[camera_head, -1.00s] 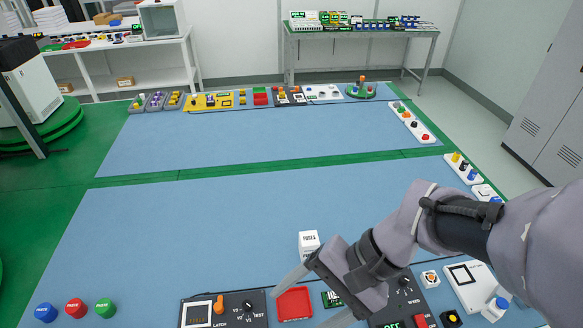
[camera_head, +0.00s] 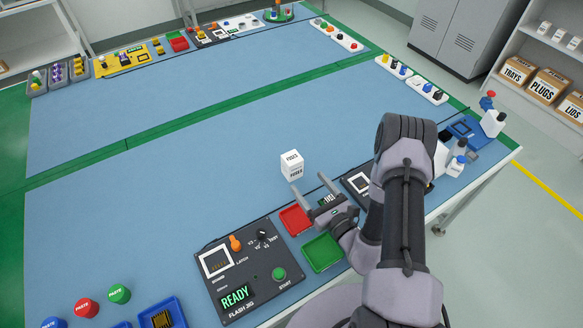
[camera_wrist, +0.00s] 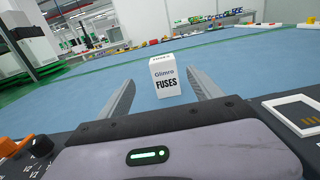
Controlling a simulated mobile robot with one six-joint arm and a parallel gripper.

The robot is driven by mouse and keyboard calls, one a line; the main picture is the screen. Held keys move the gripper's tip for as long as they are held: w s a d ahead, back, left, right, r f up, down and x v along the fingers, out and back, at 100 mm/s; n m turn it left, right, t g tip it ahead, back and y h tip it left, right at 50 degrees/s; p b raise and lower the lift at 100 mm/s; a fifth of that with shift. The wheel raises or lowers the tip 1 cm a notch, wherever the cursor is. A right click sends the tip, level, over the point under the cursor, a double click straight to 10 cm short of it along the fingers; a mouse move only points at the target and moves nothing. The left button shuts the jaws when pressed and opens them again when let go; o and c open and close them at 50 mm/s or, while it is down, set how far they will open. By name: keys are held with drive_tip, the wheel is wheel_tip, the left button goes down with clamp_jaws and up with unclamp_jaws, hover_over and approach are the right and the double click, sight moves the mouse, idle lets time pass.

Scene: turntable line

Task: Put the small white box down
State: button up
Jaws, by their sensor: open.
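The small white box (camera_head: 291,165), labelled FUSES, stands upright on the blue mat of the table. It also shows in the wrist view (camera_wrist: 165,77), just beyond and between my fingertips. My gripper (camera_head: 309,184) is open, with its two fingers pointing at the box from the near side. In the wrist view the fingers (camera_wrist: 161,92) are spread on either side, with a gap to the box. Nothing is held.
A red tray (camera_head: 295,220) and a green tray (camera_head: 322,252) lie near my gripper. The flash jig panel (camera_head: 245,272) reads READY. Paste jars (camera_head: 87,308) stand at the near left. The blue mat (camera_head: 150,190) behind the box is clear.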

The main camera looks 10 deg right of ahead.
sight(297, 165)
drive_tip(key=b+x, duration=0.1)
drive_tip(key=x, duration=0.6)
drive_tip(key=b+x, duration=0.1)
drive_tip(key=x, duration=0.3)
drive_tip(key=shift+w+d+f+b, duration=0.1)
drive_tip(key=shift+w+d+b, duration=0.1)
drive_tip(key=shift+w+b, duration=0.1)
clamp_jaws()
